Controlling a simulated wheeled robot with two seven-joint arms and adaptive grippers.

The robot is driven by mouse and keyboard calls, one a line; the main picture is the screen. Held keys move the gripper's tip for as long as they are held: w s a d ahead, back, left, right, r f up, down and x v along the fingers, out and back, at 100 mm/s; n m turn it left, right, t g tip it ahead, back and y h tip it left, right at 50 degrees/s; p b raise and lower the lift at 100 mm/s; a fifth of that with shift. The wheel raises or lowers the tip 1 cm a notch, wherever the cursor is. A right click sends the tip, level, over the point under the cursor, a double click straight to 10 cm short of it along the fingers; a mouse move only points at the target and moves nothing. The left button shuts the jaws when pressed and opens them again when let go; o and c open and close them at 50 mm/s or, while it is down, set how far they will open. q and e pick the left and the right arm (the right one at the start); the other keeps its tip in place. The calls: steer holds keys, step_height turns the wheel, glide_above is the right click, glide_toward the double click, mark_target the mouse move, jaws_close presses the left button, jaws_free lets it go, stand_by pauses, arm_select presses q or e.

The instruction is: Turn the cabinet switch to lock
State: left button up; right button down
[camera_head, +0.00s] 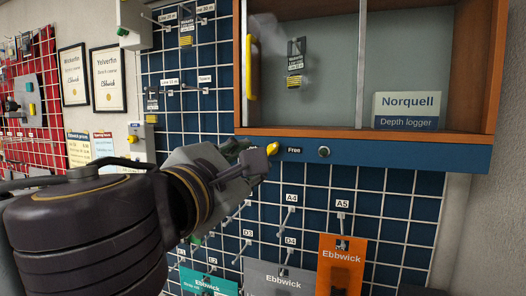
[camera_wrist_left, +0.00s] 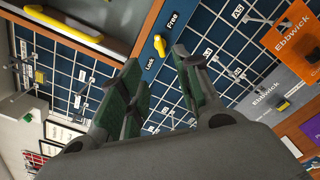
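The yellow cabinet switch (camera_head: 272,149) sits on the blue strip under the cabinet (camera_head: 400,153), with the "Free" label (camera_head: 294,150) to its right. In the left wrist view the switch (camera_wrist_left: 160,45) lies between the "Lock" label (camera_wrist_left: 150,65) and the "Free" label (camera_wrist_left: 172,20); which one it points to is hard to tell. My left gripper (camera_head: 254,155) is just left of the switch. Its fingers (camera_wrist_left: 157,62) are apart with nothing between them, and the switch is just beyond the tips. In the head view the gripper hides the "Lock" label. My right gripper is not in view.
A round knob (camera_head: 323,152) is right of the switch. A yellow handle (camera_head: 251,68) is on the cabinet's left side. Below, pegs and hanging packages, including an orange one (camera_head: 341,262), stick out from the blue grid panel (camera_head: 400,200).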

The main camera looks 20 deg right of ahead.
mark_target(270, 150)
arm_select(q)
steer(key=shift+d, duration=0.1)
steer(key=shift+p+x, duration=1.75)
steer(key=shift+x, duration=5.1)
jaws_close()
